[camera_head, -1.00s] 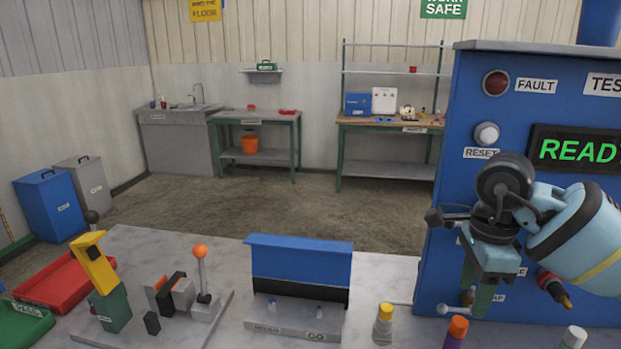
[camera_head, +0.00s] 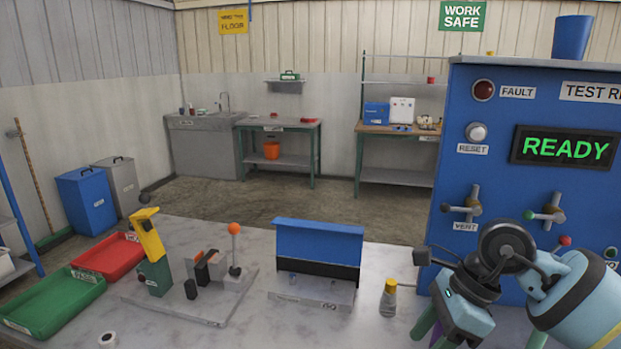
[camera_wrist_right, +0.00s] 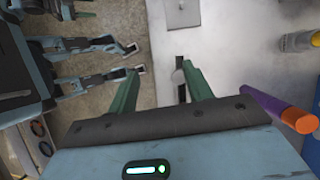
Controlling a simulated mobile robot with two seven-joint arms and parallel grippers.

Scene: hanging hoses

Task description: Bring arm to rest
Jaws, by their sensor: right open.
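My right arm comes in from the lower right of the head view, in front of the blue test rig. My right gripper (camera_head: 432,334) points down over the right part of the grey worktop (camera_head: 385,345). In the right wrist view its two green fingers (camera_wrist_right: 160,84) are apart, with nothing between them. A purple bottle with an orange cap (camera_wrist_right: 285,110) lies just to the right of the fingers there, apart from them. My left gripper does not show in the head view.
The blue test rig (camera_head: 560,105) reads READY, with valve handles below. A yellow-capped bottle (camera_head: 388,298) stands left of my right gripper. A blue-backed stand (camera_head: 318,245), a lever fixture (camera_head: 215,290), a red tray (camera_head: 110,256) and a green tray (camera_head: 55,303) sit farther left.

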